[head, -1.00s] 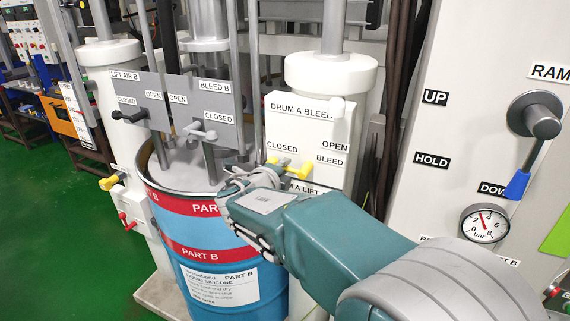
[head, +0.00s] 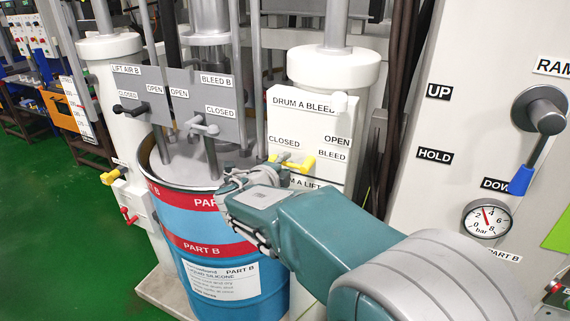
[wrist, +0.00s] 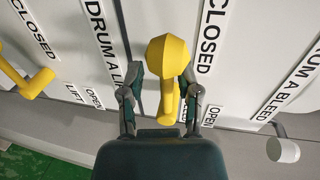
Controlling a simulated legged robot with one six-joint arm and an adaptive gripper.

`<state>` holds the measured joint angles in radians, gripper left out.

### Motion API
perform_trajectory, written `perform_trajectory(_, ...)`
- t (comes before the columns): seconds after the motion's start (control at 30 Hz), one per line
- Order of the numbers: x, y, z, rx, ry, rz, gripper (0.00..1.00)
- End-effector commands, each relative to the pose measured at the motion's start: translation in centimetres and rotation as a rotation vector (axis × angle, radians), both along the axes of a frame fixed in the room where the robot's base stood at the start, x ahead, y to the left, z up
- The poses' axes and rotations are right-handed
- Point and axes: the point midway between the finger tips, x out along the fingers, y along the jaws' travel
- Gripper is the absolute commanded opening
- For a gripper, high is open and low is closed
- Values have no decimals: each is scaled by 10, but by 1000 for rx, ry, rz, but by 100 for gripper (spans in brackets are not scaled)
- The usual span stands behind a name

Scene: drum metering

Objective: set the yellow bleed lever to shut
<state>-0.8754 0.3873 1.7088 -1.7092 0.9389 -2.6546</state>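The yellow bleed lever (head: 304,164) sits on the white Drum A Bleed panel (head: 300,121), below its CLOSED and OPEN labels. In the head view its yellow end points right, under OPEN and BLEED. In the wrist view the lever (wrist: 168,65) has a broad end at top and a narrower part running down towards the OPEN side. My gripper (wrist: 162,78) is open, with one finger on each side of the lever. A gap shows by the left finger; contact at the right finger cannot be told. In the head view my gripper (head: 245,190) partly hides the panel's lower labels.
A second yellow lever (wrist: 35,82) is at left in the wrist view, by the LIFT label. A white knob (wrist: 283,149) stands out at right. The blue Part B drum (head: 225,265) stands left of my arm. A ram lever (head: 530,165) and gauge (head: 487,218) are at right.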

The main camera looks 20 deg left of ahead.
Motion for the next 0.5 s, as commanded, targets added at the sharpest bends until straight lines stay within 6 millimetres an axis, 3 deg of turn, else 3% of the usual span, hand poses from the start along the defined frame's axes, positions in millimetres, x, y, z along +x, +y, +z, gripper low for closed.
perform_trajectory(0.33, -1, -2, 3, 4, -4, -2, 51)
perform_trajectory(0.5, -21, 1, 8, 5, -5, 1, 51)
